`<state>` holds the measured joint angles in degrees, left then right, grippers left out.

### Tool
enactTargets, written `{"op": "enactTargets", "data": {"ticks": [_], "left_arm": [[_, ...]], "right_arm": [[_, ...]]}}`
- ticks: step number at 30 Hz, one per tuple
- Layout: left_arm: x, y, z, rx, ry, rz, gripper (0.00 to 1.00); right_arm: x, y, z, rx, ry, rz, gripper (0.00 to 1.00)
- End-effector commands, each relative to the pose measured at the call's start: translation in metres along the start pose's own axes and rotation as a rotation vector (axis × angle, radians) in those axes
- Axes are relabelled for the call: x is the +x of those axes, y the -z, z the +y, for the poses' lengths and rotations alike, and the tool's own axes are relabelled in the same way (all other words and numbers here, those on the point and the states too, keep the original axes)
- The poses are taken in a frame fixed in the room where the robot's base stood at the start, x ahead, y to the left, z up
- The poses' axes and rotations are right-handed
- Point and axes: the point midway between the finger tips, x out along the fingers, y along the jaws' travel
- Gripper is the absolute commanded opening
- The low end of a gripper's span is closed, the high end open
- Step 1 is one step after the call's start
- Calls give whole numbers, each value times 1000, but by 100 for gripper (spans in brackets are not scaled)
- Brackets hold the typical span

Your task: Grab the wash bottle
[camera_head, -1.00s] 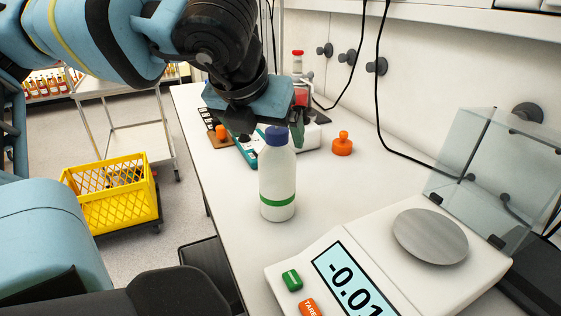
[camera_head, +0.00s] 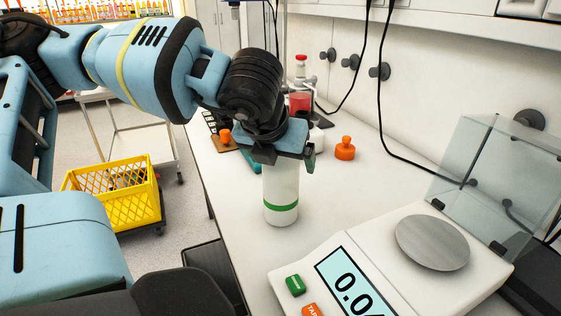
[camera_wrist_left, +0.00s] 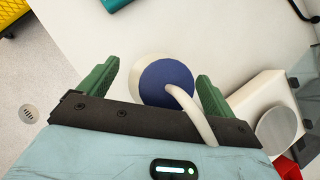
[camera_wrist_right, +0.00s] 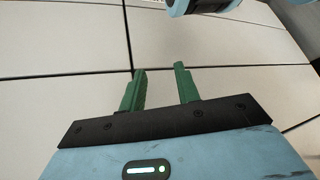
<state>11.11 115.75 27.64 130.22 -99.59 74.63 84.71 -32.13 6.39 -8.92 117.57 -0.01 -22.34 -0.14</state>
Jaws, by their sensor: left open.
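The wash bottle (camera_head: 281,192) is white with a green band and stands upright on the bench. In the left wrist view its blue cap (camera_wrist_left: 166,83) and white bent spout show between the two green fingers. My left gripper (camera_head: 285,160) is over the top of the bottle and hides the cap in the head view. In the left wrist view the left gripper (camera_wrist_left: 158,90) is open, with a finger on each side of the cap. My right gripper (camera_wrist_right: 160,88) shows only in its own wrist view, with its fingers apart and nothing between them.
A balance (camera_head: 400,268) with a round pan and clear shield stands at the front right. An orange bottle (camera_head: 345,149) stands behind the wash bottle. A yellow crate (camera_head: 112,197) is off the bench at the left. Bare bench lies right of the bottle.

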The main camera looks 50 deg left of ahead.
Motion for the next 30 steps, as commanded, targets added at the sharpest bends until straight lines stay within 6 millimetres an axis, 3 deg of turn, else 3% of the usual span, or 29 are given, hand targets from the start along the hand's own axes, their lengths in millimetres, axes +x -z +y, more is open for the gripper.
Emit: {"op": "enactTargets", "data": {"ticks": [7, 25, 30], "left_arm": [[1, 0, 0, 0, 1, 0, 89], [1, 0, 0, 0, 1, 0, 10], [0, -1, 0, 0, 2, -3, 10]], "right_arm": [[0, 0, -1, 4, 0, 0, 32], [0, -3, -1, 4, 0, -5, 32], [0, -3, -1, 4, 0, -6, 32]]}}
